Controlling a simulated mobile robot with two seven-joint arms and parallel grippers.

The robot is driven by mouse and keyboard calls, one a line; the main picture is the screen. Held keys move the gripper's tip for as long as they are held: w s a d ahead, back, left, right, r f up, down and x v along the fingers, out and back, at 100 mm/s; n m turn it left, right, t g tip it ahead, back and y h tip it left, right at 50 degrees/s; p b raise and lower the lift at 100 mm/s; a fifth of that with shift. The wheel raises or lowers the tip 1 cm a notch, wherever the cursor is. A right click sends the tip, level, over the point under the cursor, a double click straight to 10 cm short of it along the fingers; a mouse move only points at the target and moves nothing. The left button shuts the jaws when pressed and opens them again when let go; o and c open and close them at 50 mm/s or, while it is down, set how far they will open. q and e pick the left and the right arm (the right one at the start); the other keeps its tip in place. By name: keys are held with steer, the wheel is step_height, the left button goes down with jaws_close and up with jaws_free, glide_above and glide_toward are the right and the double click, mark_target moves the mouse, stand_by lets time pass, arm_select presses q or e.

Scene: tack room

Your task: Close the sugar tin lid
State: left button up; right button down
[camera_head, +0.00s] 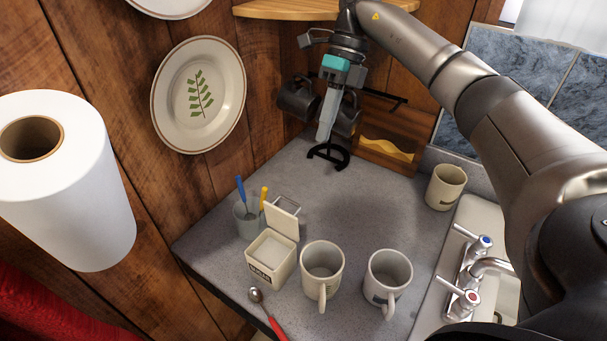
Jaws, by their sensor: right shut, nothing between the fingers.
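The sugar tin (262,273) is a small cream square box with a dark label, standing on the grey counter. Its lid (281,218) is open, standing up at the back edge and leaning back. White contents show inside. My right gripper (323,136) is shut and empty, pointing down above the back of the counter, behind and to the right of the tin and apart from it. My left gripper is not in view.
A cup with blue and yellow handled utensils (247,225) stands close left of the tin. Two mugs (322,268) (388,278) stand to its right, with a red-handled spoon (267,312) in front. Another mug (446,187) is near the sink taps (470,270). The counter's middle is clear.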

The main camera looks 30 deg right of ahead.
mark_target(286, 216)
steer(key=s+a+f+p, duration=0.2)
steer(key=s+a+f, duration=0.1)
steer(key=a+f, duration=0.4)
steer(key=shift+a+f, duration=0.3)
steer(key=shift+f, duration=0.35)
steer(key=shift+a+r+p, duration=0.1)
steer(key=shift+p, duration=0.2)
